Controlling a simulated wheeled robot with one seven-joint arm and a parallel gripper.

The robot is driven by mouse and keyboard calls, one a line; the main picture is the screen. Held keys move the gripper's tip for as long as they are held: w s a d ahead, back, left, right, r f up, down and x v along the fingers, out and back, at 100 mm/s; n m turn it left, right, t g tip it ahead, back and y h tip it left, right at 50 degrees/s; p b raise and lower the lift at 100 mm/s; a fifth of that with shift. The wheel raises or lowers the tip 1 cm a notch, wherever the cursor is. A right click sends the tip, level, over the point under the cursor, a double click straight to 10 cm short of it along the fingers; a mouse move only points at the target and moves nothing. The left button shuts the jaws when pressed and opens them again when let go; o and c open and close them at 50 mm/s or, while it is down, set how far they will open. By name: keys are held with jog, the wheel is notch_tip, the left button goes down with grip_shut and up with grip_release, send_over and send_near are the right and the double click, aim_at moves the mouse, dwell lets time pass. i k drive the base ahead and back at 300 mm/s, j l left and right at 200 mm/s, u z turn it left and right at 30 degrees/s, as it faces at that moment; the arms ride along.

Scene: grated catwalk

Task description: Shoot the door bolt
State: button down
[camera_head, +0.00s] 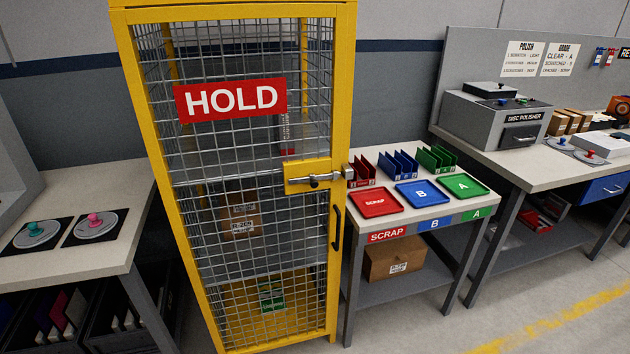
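A yellow-framed wire mesh cage with a closed-looking door (323,215) stands left of centre and bears a red HOLD sign (230,100). The door bolt (316,179) is a grey metal rod with a small knob, lying level on a yellow plate (298,167) at the door's right edge. The bolt's right end reaches the frame post at the cage's right side. I cannot tell how far it enters the post. A black pull handle (337,228) is below it. My gripper is not in view.
A table with red, blue (417,193) and green trays stands right of the cage, close to the bolt. A bench with a disc polisher (493,120) is farther right. A bench with two discs (95,224) is at left. Floor is free at lower right.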

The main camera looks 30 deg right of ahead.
aim_at(314, 184)
jog(key=i+l, duration=0.2)
jog(key=l, duration=0.2)
jog(key=i+l, duration=0.15)
jog(key=l, duration=0.2)
jog(key=i+l, duration=0.2)
jog(key=l, duration=0.2)
